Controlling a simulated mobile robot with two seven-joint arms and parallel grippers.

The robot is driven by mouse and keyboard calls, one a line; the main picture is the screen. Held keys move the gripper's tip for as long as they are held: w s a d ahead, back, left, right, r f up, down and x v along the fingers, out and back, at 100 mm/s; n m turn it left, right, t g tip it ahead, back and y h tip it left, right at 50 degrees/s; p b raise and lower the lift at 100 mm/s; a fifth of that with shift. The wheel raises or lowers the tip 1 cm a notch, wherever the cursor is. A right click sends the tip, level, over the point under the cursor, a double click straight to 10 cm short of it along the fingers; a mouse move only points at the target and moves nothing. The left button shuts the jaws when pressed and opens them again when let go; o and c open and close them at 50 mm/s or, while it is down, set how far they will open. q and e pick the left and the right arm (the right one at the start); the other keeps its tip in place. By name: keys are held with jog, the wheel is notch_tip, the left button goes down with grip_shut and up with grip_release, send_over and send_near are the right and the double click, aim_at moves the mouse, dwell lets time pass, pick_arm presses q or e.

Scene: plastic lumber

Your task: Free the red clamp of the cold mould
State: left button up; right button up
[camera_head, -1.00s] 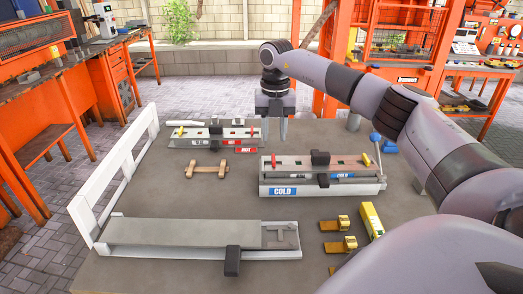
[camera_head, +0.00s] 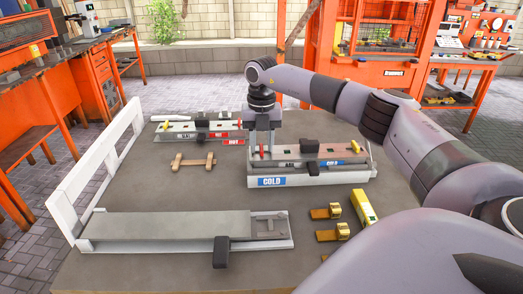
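The cold mould (camera_head: 318,181), a long grey block with a blue COLD label, lies right of the table's middle. Contact is too small to tell. A black clamp (camera_head: 312,146) sits at the middle of the mould. My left gripper is out of view.
A mould with a red HOT label (camera_head: 234,142) lies behind to the left. A wooden bar (camera_head: 193,161), a long grey mould (camera_head: 170,225), brass pieces (camera_head: 327,212) and a yellow block (camera_head: 363,207) lie on the table. A white rail (camera_head: 103,160) lines the left edge.

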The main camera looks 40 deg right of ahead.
grip_shut()
jog(key=shift+r+n+p, duration=0.2)
jog(key=shift+n+p, duration=0.5)
jog(key=shift+n, duration=0.4)
jog(key=shift+f+n+p, duration=0.15)
jog(key=shift+n+p, duration=0.2)
jog(key=shift+n, duration=0.95)
